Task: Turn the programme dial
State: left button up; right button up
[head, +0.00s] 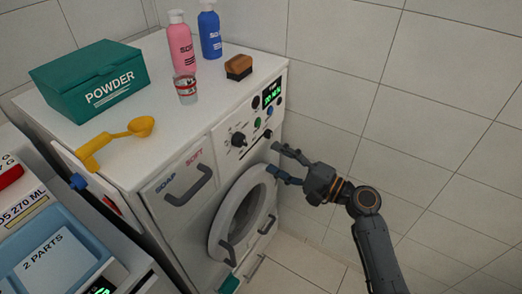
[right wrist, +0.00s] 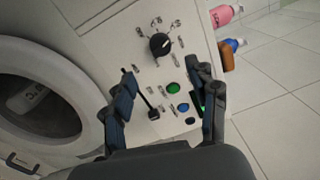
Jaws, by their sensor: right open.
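The washing machine's control panel (head: 247,122) faces right in the head view. The large black programme dial (head: 238,140) is at the panel's left, by the soap drawer. In the right wrist view the dial (right wrist: 160,44) has a white pointer line and small labels around it. My right gripper (head: 276,160) is open and empty in front of the panel's right end. In the right wrist view its fingers (right wrist: 163,75) stand apart, with the dial ahead between and beyond the tips, not touched. One finger partly covers the green display. My left gripper is not in view.
The round door (head: 217,242) is below the panel. A black knob (right wrist: 153,113) and buttons sit near my fingers. Floor at right is clear.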

jog(key=v, duration=0.2)
jog(key=shift+s+d, duration=0.2)
jog(key=shift+d, duration=0.05)
dwell(0.3)
